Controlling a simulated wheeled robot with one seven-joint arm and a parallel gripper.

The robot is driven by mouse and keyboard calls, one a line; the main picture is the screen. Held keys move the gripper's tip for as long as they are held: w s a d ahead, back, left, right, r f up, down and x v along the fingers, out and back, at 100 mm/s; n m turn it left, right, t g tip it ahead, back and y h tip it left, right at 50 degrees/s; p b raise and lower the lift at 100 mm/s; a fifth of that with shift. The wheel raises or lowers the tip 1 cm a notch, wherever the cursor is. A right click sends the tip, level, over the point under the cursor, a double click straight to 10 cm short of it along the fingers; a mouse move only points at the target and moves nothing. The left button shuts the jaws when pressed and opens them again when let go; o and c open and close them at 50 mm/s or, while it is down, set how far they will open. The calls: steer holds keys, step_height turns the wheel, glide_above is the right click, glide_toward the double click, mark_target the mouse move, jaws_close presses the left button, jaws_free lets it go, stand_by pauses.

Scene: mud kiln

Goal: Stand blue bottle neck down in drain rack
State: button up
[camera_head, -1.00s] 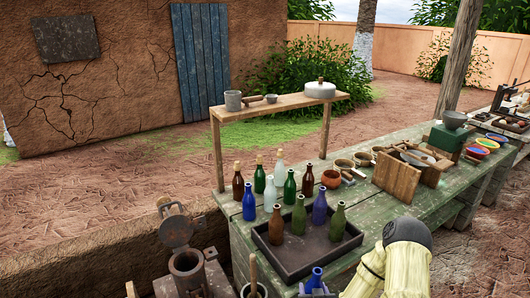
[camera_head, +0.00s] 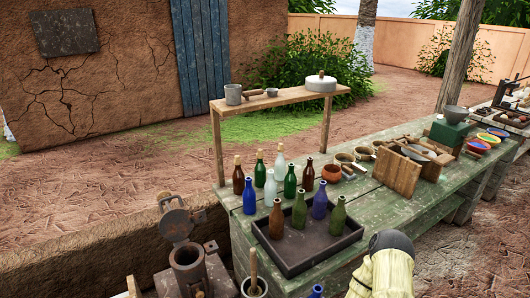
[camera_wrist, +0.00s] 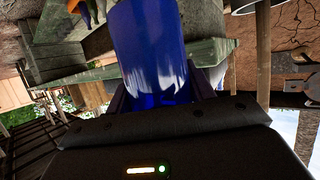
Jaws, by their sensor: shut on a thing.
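My gripper (camera_wrist: 160,100) is shut on a blue bottle (camera_wrist: 150,40), with a dark finger on each side. In the head view only the blue bottle's top (camera_head: 316,291) shows at the bottom edge, left of my arm. It appears neck up; its tilt is hard to tell. My gripper is out of sight there. A dark shallow tray (camera_head: 292,267) on the green table holds several bottles standing neck up. Another blue bottle (camera_head: 249,199) stands left of the tray. I cannot make out a separate drain rack.
Several corked and open bottles stand behind the tray, under a raised wooden shelf (camera_head: 285,100). Bowls and a wooden box (camera_head: 396,172) sit further right on the green table (camera_head: 375,213). A metal pot (camera_head: 188,262) and a pail with a stick (camera_head: 254,289) stand at the lower left.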

mark_target(319, 293)
steer(key=shift+d+r, duration=0.15)
steer(key=shift+r, duration=0.15)
step_height(319, 293, up, 2)
steer(key=shift+r+p, duration=0.1)
steer(key=shift+p, duration=1)
steer(key=shift+s+a+r+p, duration=0.1)
steer(key=shift+a+r+p, duration=0.15)
steer(key=shift+r+p, duration=0.65)
steer(key=shift+d+r+p, duration=0.1)
steer(key=shift+r+p, duration=1.85)
steer(key=shift+r, duration=0.85)
steer(key=shift+f, duration=0.1)
